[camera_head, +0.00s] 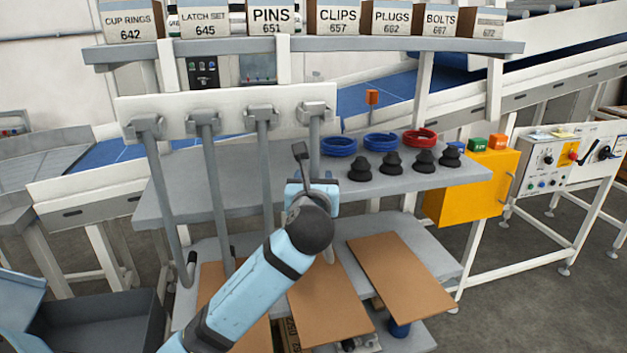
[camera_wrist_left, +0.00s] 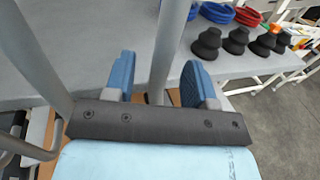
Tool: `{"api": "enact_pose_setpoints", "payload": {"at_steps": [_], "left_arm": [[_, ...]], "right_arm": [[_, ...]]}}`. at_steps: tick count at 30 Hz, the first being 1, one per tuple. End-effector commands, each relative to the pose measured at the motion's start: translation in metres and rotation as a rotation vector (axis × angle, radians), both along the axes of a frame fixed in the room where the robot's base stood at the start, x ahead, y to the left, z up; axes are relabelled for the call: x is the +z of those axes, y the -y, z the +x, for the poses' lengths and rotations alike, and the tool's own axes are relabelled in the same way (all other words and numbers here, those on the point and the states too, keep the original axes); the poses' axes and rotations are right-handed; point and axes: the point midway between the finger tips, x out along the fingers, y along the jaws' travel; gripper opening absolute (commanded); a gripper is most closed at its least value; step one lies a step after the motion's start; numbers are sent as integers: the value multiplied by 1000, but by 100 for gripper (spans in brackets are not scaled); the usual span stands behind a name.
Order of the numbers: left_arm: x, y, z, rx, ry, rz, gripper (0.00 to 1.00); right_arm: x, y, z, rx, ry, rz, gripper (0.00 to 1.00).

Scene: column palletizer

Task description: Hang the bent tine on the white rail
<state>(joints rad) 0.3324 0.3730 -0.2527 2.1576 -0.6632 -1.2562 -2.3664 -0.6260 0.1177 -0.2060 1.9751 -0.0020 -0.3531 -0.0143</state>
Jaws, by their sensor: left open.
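The white rail (camera_head: 225,110) is in the upper left of the head view. Several grey tines hang from its clamps: a far-left tine (camera_head: 168,200), a second (camera_head: 214,190), a third (camera_head: 265,170) and a far-right tine (camera_head: 314,138). The far-left one has a hooked lower end; which one is the bent tine I cannot tell. My left gripper (camera_head: 312,186) is at the far-right tine and hides part of it. In the left wrist view the open blue fingers (camera_wrist_left: 158,66) stand either side of a tine (camera_wrist_left: 168,45), with gaps visible. My right gripper is not in view.
Behind the tines a grey shelf (camera_head: 390,182) carries black cups (camera_head: 392,163), blue rings (camera_head: 381,142) and a red ring (camera_head: 420,138). Labelled boxes (camera_head: 272,20) stand above. Brown boards (camera_head: 402,275) lie below. A dark bin (camera_head: 100,322) is at lower left.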

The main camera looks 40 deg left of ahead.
Motion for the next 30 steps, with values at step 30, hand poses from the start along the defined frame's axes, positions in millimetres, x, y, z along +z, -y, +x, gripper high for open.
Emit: {"api": "enact_pose_setpoints", "payload": {"at_steps": [30], "left_arm": [[1,73,-116,0,4,1,51]], "right_arm": [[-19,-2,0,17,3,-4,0]]}}
